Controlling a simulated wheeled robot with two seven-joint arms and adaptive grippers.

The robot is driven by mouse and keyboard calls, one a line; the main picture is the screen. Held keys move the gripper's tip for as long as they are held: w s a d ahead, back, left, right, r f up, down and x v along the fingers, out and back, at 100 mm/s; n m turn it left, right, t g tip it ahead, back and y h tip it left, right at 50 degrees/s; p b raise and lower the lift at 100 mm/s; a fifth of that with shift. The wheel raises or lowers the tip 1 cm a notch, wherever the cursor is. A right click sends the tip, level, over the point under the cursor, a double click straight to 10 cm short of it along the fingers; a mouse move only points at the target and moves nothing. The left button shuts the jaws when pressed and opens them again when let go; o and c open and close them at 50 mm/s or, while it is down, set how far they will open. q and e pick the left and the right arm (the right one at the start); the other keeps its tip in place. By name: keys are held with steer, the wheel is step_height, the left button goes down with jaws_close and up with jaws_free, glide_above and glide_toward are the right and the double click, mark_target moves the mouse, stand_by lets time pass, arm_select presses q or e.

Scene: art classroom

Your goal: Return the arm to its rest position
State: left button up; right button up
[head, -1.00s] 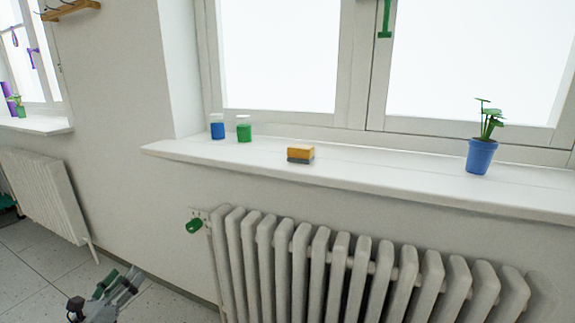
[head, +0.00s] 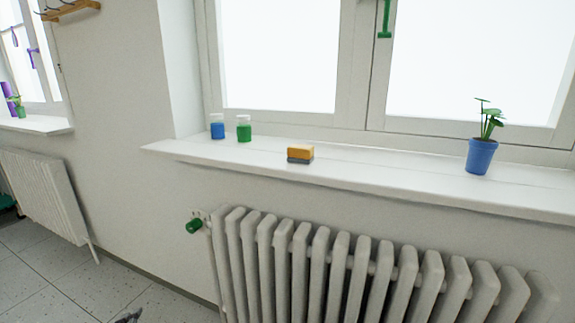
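Only a small dark tip of my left gripper (head: 128,317) shows at the bottom edge of the head view, over the tiled floor at the lower left. The rest of it is cut off, so its fingers cannot be judged. It is well below the windowsill and apart from everything. My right gripper is out of view.
The white windowsill (head: 400,181) bears a blue jar (head: 217,130), a green jar (head: 244,132), an orange and grey sponge-like block (head: 300,154) and a potted plant (head: 481,156). Below is a radiator (head: 340,270) with a green valve knob (head: 194,226). Floor at lower left is clear.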

arm_select(q)
steer(key=s+d+f+n+g+h, duration=0.2)
steer(key=s+d+f+n+g, duration=0.1)
steer(key=s+d, duration=0.4)
steer(key=s+d+f+n+g+h+p, duration=0.1)
steer(key=s+d+f+n+g+h, duration=0.2)
steer(key=s+d, duration=0.5)
steer(key=d+f+n+g, duration=0.1)
steer(key=d+n+g, duration=0.1)
steer(key=d+n, duration=0.1)
steer(key=shift+n+g, duration=0.3)
steer(key=shift+g, duration=0.1)
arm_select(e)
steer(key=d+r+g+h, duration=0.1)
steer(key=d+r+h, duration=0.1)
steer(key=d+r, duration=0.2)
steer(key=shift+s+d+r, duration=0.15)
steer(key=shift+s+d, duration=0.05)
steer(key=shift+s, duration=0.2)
arm_select(q)
steer(key=shift+f+p, duration=0.15)
steer(key=shift+p, duration=0.2)
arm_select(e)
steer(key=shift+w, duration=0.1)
